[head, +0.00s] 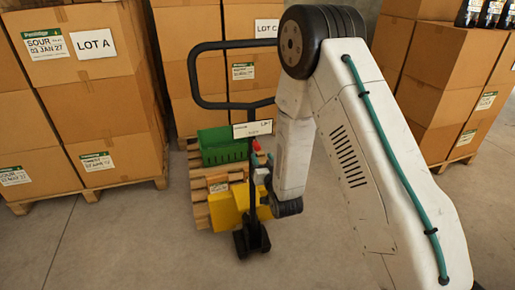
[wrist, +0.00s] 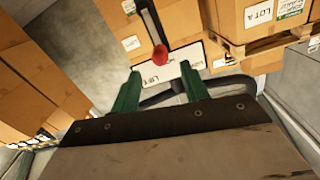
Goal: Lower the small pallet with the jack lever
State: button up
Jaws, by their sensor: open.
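The pallet jack (head: 240,205) has a yellow body and a black looped handle (head: 196,75) standing upright. The small wooden pallet (head: 200,190) is at its forks, with a green crate (head: 222,147) on it. The jack lever (wrist: 149,20) is a thin rod with a red knob (wrist: 160,55) in the wrist view. A white label plate (wrist: 170,78) reading LIFT lies behind it. My gripper (wrist: 161,80) is open, its two green fingers apart and pointing toward the plate. The knob appears between and beyond the fingertips; contact cannot be told.
Stacked cartons on pallets stand at the left (head: 90,110), behind the jack (head: 185,60) and at the right (head: 440,90). Bare concrete floor (head: 130,240) lies in front and to the left of the jack.

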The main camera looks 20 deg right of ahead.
aim_at(258, 149)
jog(key=w, duration=0.7)
jog(key=shift+w, duration=0.35)
grip_shut()
jog(key=shift+d, duration=0.1)
